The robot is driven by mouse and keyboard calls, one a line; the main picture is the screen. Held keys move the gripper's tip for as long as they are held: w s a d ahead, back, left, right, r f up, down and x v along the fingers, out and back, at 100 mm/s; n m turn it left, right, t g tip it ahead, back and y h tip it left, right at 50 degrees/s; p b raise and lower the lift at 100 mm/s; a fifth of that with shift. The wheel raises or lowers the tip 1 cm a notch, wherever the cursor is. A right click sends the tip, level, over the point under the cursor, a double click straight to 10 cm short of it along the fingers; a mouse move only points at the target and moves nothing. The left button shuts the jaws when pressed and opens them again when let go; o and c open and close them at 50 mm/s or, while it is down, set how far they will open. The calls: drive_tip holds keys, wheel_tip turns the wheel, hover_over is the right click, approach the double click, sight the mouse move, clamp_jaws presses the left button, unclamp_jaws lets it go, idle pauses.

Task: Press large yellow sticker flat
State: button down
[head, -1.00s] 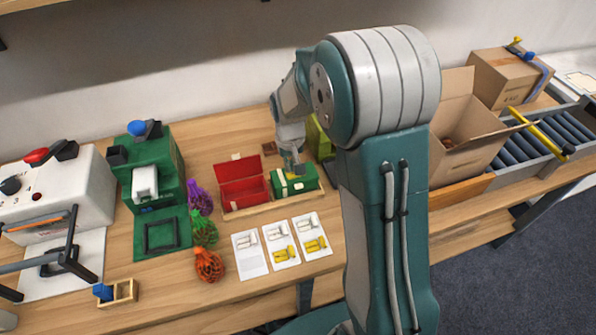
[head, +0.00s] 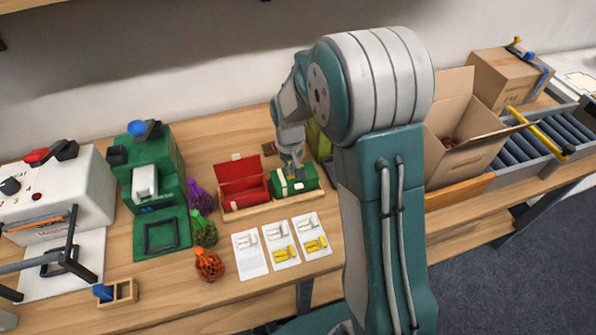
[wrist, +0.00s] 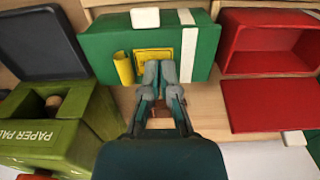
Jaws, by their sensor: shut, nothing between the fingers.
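The large yellow sticker (wrist: 146,55) lies on a face of the green box (wrist: 100,45) in the wrist view. Its left end is a raised yellow curl (wrist: 123,68) standing off the green face. My gripper (wrist: 160,66) is shut and empty, its tips over the lower right part of the sticker and hiding some of it. I cannot tell whether the tips touch it. In the head view my gripper (head: 297,178) is at the green box (head: 306,184); the sticker cannot be made out there.
An open red box (head: 241,190) stands left of the green one. A dark olive box marked "PAPER PA" (wrist: 40,125) is at left in the wrist view. White sticker cards (head: 249,262) lie in front. Netted bags (head: 209,265) and a green machine (head: 152,180) are further left.

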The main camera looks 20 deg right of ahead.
drive_tip(key=shift+f, duration=0.3)
idle(1.0)
drive_tip(key=shift+r, duration=3.6)
drive_tip(key=s+r+t, duration=0.3)
drive_tip(key=s+r, duration=0.7)
drive_tip(key=r, duration=0.1)
drive_tip(key=s+r+t, duration=0.2)
drive_tip(key=s+r, duration=0.2)
drive_tip(key=s, duration=0.9)
drive_tip(key=shift+t, duration=0.3)
drive_tip(key=shift+r, duration=0.1)
